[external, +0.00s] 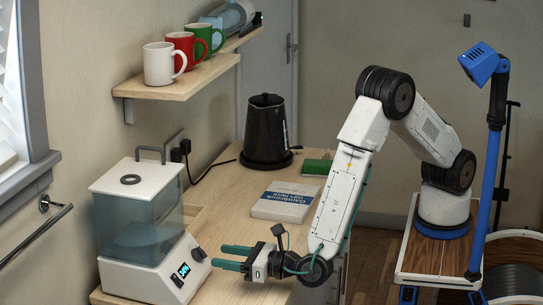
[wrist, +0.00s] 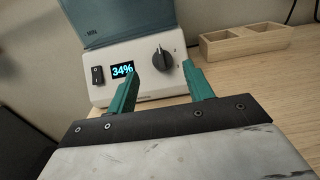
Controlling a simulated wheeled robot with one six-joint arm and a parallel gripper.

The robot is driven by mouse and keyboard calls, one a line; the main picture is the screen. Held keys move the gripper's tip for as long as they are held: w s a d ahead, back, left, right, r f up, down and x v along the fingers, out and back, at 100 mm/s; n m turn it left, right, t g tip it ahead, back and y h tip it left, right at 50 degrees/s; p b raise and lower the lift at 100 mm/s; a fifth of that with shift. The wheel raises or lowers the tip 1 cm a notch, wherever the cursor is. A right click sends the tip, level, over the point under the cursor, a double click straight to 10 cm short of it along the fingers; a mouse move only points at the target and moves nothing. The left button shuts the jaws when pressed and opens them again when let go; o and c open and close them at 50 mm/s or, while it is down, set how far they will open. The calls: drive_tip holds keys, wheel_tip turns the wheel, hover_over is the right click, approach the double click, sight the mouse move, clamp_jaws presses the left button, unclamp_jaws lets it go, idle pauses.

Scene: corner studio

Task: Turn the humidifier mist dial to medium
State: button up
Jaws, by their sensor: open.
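The humidifier (external: 140,235) has a white base, a clear bluish water tank and a white lid, and stands upright at the front left of the counter. In the wrist view its front panel shows a dark mist dial (wrist: 162,58), a display (wrist: 122,70) reading 34% and a black switch (wrist: 97,75). The dial's pointer points roughly upward; its setting marks are too small to read. The dial also shows in the external view (external: 198,254). My gripper (external: 226,257) has two green fingers, open and empty, pointing at the panel. The dial appears between them in the wrist view, apart from them.
A wooden divided tray (wrist: 245,40) sits right of the humidifier. A book (external: 285,201), a green box (external: 317,167) and a black kettle (external: 266,135) stand farther back on the counter. Mugs (external: 160,65) stand on the shelf (external: 180,80) above. A black cord runs along the wall.

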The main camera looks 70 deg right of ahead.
sight(200, 258)
drive_tip(key=w, duration=0.5)
drive_tip(key=shift+w, duration=0.1)
drive_tip(key=c, duration=1)
drive_tip(key=shift+o, duration=0.2)
drive_tip(key=shift+m+h, duration=0.3)
drive_tip(key=shift+m, duration=0.2)
drive_tip(key=m+h, duration=0.2)
drive_tip(key=m, duration=0.1)
drive_tip(key=m+g+h, duration=0.1)
drive_tip(key=m+h, duration=0.1)
drive_tip(key=m, duration=0.1)
drive_tip(key=shift+a, duration=0.2)
drive_tip(key=m+g+h, duration=0.1)
drive_tip(key=m+g, duration=0.1)
drive_tip(key=m, duration=0.2)
drive_tip(key=m+g+h, duration=0.1)
drive_tip(key=m+h, duration=0.1)
drive_tip(key=m, duration=0.2)
drive_tip(key=shift+w+a+r+g, duration=0.1)
drive_tip(key=shift+w+g, duration=0.05)
drive_tip(key=shift+g, duration=0.25)
